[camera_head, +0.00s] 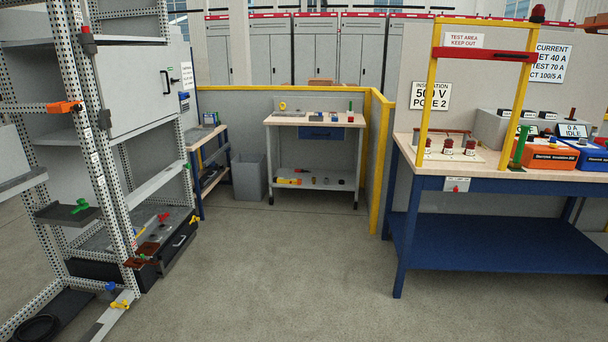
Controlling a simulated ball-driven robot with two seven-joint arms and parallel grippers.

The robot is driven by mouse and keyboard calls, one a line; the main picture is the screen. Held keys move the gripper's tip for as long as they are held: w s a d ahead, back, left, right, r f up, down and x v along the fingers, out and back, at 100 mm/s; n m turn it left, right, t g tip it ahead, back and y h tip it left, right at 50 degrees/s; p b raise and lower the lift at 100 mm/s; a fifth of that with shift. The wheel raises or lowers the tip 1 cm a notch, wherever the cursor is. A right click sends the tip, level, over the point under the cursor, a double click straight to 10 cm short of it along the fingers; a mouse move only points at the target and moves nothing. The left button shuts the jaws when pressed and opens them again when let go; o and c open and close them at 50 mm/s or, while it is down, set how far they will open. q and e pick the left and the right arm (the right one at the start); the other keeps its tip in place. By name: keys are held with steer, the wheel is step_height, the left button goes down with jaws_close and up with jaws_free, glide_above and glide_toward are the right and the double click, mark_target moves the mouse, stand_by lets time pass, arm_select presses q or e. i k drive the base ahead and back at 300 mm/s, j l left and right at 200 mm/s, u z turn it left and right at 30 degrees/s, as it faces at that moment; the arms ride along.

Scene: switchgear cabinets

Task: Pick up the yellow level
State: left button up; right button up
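I cannot make out the yellow level for certain. A long orange-yellow item (288,181) lies on the lower shelf of the grey workbench at the back, too small to identify. A small yellow thing (283,105) stands on that bench's top, at its left. A yellow piece (121,304) sits low on the perforated frame at the left front; it looks like a small knob or clamp. Neither of my grippers is in view.
The workbench (315,120) stands inside yellow rails (376,165), beside a grey bin (249,177). A blue test bench (480,180) stands at the right. An open cabinet frame (100,160) with a toolbox stands at the left. The middle floor (270,270) is clear.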

mark_target(276, 180)
steer(key=i, duration=2.6)
steer(key=i+u, duration=0.1)
steer(key=i, duration=0.45)
steer(key=i+l, duration=0.1)
steer(key=i, duration=0.45)
steer(key=i+u, duration=0.15)
steer(key=i, duration=0.45)
steer(key=i+l, duration=0.2)
steer(key=i, duration=0.35)
steer(key=i+j, duration=0.2)
steer(key=i, duration=0.7)
steer(key=i+j, duration=0.15)
steer(key=i, duration=0.75)
steer(key=i+j+u, duration=0.1)
steer(key=i, duration=0.85)
steer(key=k+j, duration=0.05)
steer(key=j, duration=0.05)
